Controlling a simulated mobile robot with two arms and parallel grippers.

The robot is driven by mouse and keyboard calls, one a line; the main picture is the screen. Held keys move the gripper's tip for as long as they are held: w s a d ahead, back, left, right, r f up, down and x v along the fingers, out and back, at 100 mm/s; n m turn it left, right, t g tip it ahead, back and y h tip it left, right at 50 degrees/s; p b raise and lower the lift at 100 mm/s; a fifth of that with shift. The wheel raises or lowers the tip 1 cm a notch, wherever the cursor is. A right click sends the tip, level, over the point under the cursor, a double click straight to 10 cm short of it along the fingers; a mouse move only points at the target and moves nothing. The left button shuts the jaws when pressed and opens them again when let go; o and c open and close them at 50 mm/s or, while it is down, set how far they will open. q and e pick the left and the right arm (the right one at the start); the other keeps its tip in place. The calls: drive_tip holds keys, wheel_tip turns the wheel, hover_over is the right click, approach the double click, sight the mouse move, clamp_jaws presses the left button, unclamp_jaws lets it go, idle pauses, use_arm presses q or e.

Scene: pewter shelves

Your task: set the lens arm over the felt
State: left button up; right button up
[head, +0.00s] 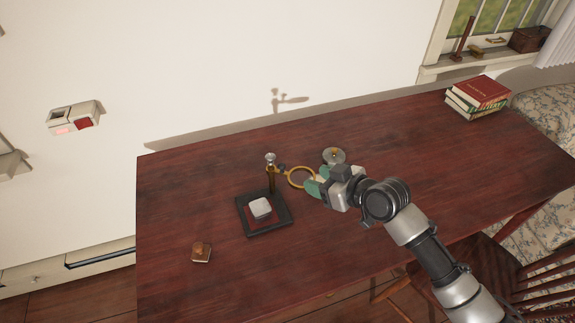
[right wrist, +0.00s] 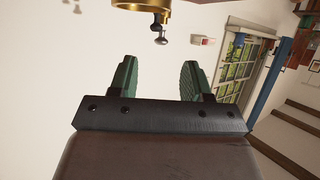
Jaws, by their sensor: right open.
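The lens arm, a brass ring (head: 301,177) on a short arm, reaches right from an upright post (head: 271,178) with a silver knob on top. The post stands at the back edge of a dark square frame (head: 284,222) with a reddish inside, seemingly the felt, and a pale grey block (head: 260,208) rests there. The ring sits right of the frame, not over it. My right gripper (head: 316,181) is by the ring's right side. In the right wrist view its green fingers (right wrist: 157,78) are apart with nothing between; the brass ring (right wrist: 140,4) shows beyond them. My left gripper is out of view.
A round metal piece with a yellowish centre (head: 334,156) is just behind my right gripper. A small brown item (head: 201,252) lies at the front left. Stacked books (head: 478,96) are at the far right. The table's (head: 380,145) back right is clear.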

sight(283, 165)
drive_tip(key=x, duration=0.7)
drive_tip(key=r+x, duration=0.1)
drive_tip(key=x, duration=0.3)
drive_tip(key=shift+w+p, duration=0.3)
clamp_jaws()
